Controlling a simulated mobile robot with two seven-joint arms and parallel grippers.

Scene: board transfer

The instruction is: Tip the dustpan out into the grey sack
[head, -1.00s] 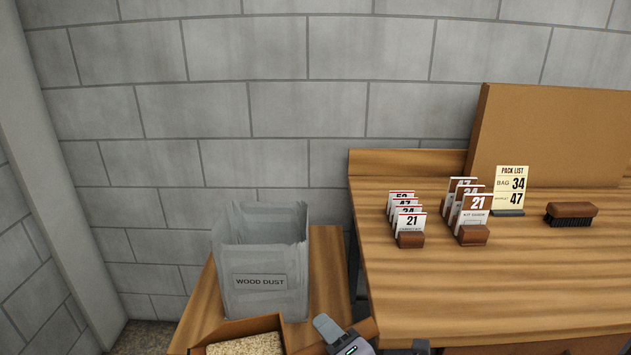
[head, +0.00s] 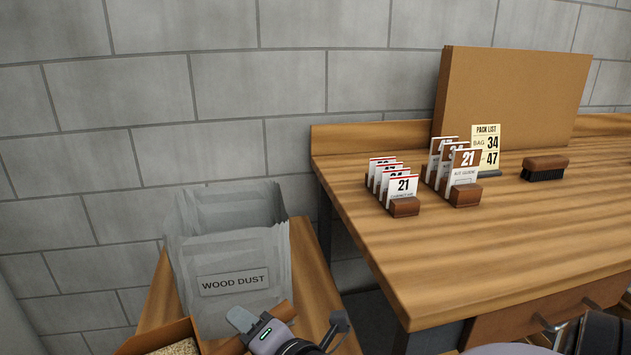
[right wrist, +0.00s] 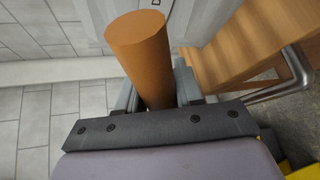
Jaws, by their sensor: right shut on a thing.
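The grey sack (head: 232,305), labelled WOOD DUST, stands upright with its mouth open on a low wooden surface at the left of the head view. The brown dustpan (head: 153,337) is cut off by the bottom edge, in front of the sack, with pale wood dust (head: 180,348) in it. My right gripper (head: 245,322) is shut on the dustpan's round handle, which also shows in the right wrist view (right wrist: 140,45) between the fingers (right wrist: 155,92). The inside bottom of the sack is hidden. My left gripper is out of view.
A higher workbench (head: 400,245) stands at the right, its near left corner close to my right gripper. It bears card racks (head: 404,207), a pack list sign (head: 487,140), a brush (head: 545,168) and a brown board (head: 510,95). A block wall (head: 200,90) stands behind.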

